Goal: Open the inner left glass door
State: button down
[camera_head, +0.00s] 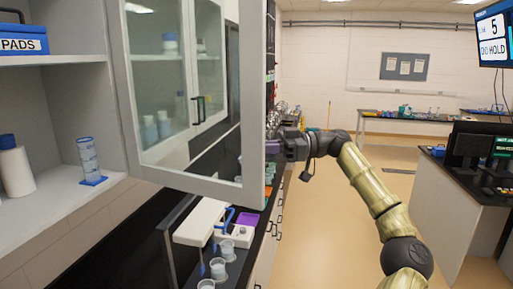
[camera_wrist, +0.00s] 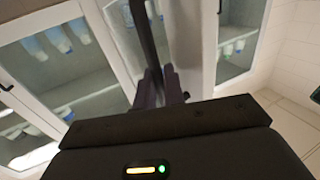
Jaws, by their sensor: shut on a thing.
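A glass door (camera_head: 252,90) with a pale grey frame stands swung out from the upper cabinet, and the shelf space to its left is open. My gripper (camera_head: 272,147) is at the free right edge of this door, partly hidden behind the frame. In the wrist view my gripper (camera_wrist: 160,88) is shut on a dark upright bar handle (camera_wrist: 146,40). The handle's held part is hidden between the fingers. Through the glass, another closed cabinet door with a black handle (camera_head: 198,110) shows farther along.
A white device (camera_head: 202,222) and small cups (camera_head: 218,268) stand on the counter below the door. The floor (camera_head: 310,230) right of the counter is clear.

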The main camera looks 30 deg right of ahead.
jog(key=shift+a+r, duration=0.1)
jog(key=c, duration=1.9)
grip_release()
jog(key=shift+w+a, duration=0.1)
jog(key=p+v, duration=0.2)
jog(key=v, duration=1.5)
jog(key=shift+s+d+p, duration=0.2)
jog(key=shift+s+p, duration=0.05)
jog(key=shift+p, duration=0.15)
jog(key=shift+w, duration=0.1)
jog(key=shift+w+a, duration=0.1)
